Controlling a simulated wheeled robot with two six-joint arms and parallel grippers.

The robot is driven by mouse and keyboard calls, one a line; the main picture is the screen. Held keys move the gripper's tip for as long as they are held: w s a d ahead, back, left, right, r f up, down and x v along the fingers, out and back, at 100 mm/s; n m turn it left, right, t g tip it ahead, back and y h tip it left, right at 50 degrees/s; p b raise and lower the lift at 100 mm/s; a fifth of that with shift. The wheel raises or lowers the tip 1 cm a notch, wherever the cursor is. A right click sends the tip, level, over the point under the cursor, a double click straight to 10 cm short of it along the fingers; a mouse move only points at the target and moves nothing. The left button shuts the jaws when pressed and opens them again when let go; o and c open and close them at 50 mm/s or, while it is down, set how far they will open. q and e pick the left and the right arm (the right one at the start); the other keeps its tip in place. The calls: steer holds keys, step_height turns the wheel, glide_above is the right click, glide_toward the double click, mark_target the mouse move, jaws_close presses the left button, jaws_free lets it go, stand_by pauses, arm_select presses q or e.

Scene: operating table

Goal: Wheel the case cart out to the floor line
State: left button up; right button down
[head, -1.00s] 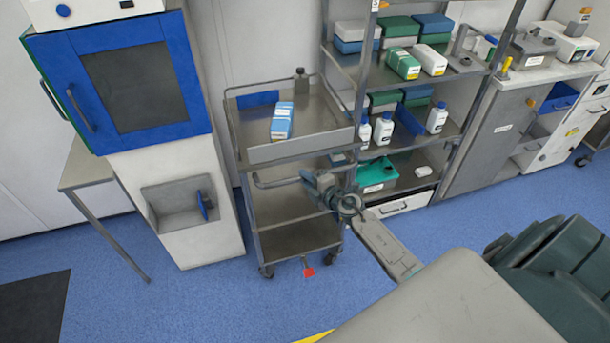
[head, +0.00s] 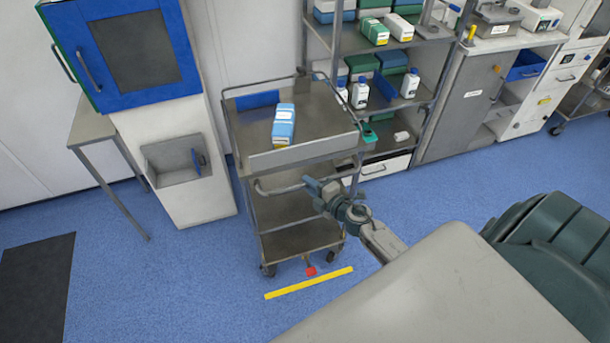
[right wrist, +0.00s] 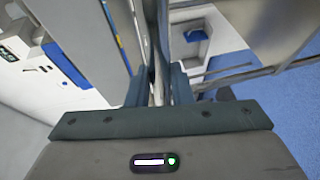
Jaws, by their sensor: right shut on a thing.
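The steel case cart (head: 300,160) stands upright on the blue floor, with a raised-edge top tray and lower shelves. A blue and white box (head: 283,124) lies on its top. The yellow floor line (head: 310,283) runs just in front of the cart's near casters, with a small floor gap between. A red pedal (head: 310,271) sticks out low at the cart's front, close to the line. My right gripper (head: 312,186) is shut on the cart's push handle (head: 275,190); its fingers (right wrist: 160,88) close around a bar in the right wrist view. My left gripper is not in view.
A shelving rack (head: 385,50) with boxes and bottles stands behind the cart to the right. A white and blue cabinet (head: 170,130) stands to its left. A padded grey surface (head: 420,290) fills the near right.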

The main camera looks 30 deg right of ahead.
steer(key=shift+s+a+f, duration=0.1)
steer(key=shift+s+f, duration=0.05)
steer(key=shift+s, duration=0.7)
steer(key=shift+s+a+f, duration=0.1)
steer(key=shift+s+f, duration=0.05)
steer(key=shift+s, duration=0.7)
steer(key=shift+s+a+f, duration=0.1)
steer(key=shift+s+f, duration=0.05)
steer(key=shift+s, duration=0.7)
steer(key=c, duration=1.4)
jaws_free()
steer(key=shift+c, duration=0.2)
steer(key=shift+o, duration=0.7)
steer(key=shift+d, duration=0.2)
steer(key=shift+w+d, duration=0.1)
steer(key=shift+w, duration=0.05)
